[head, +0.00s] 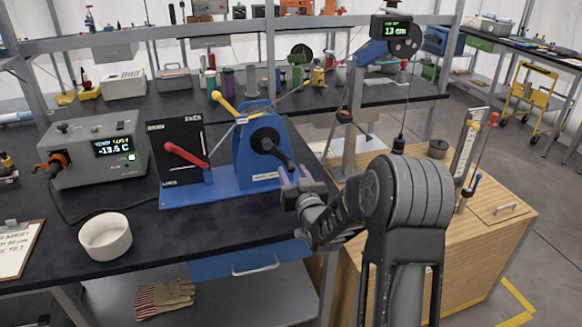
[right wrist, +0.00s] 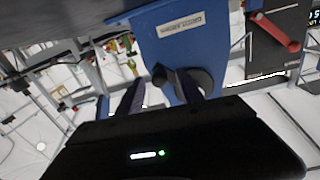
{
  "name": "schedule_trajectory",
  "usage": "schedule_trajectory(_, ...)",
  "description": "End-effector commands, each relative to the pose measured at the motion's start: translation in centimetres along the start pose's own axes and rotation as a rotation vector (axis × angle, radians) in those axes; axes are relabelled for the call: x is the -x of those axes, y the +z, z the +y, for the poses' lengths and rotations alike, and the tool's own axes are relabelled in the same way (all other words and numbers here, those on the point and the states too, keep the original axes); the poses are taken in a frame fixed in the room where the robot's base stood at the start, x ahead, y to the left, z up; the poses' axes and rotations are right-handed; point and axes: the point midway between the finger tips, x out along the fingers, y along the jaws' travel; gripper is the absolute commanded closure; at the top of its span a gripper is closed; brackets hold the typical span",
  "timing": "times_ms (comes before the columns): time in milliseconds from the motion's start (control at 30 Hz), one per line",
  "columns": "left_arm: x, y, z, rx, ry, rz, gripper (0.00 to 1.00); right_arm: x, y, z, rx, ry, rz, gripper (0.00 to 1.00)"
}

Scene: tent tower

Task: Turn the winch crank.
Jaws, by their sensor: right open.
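The winch (head: 257,172) is a blue housing on a blue base plate on the dark bench. Its black crank (head: 267,140) has a round hub and an arm slanting down right toward my right gripper (head: 294,176). The right gripper is open at the crank's handle end. In the right wrist view, the dark crank knob (right wrist: 160,74) shows between the two fingers, near their tips; I cannot tell whether they touch it. The winch's blue body (right wrist: 180,35) also fills the middle there. My left gripper is out of view.
A red lever (head: 186,153) on a black panel and a grey control box (head: 98,150) stand left of the winch. A white bowl (head: 105,236) sits at the bench front. A wooden cabinet (head: 487,240) stands to the right. A 13 cm display (head: 391,28) hangs above.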

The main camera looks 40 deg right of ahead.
Motion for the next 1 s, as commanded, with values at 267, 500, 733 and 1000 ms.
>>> schedule_trajectory(267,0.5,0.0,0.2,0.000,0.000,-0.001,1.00,-2.2,-0.1,0.0,-0.001,0.001,0.001,0.56)
schedule_trajectory(500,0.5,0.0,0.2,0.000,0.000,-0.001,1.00,-2.2,0.0,0.1,-0.001,0.001,0.001,0.58)
schedule_trajectory(733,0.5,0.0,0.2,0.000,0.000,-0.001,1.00,-2.2,0.0,0.0,-0.001,0.001,0.001,0.77)
schedule_trajectory(1000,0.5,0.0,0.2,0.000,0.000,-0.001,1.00,-2.2,0.0,0.0,-0.001,0.001,0.001,0.99)
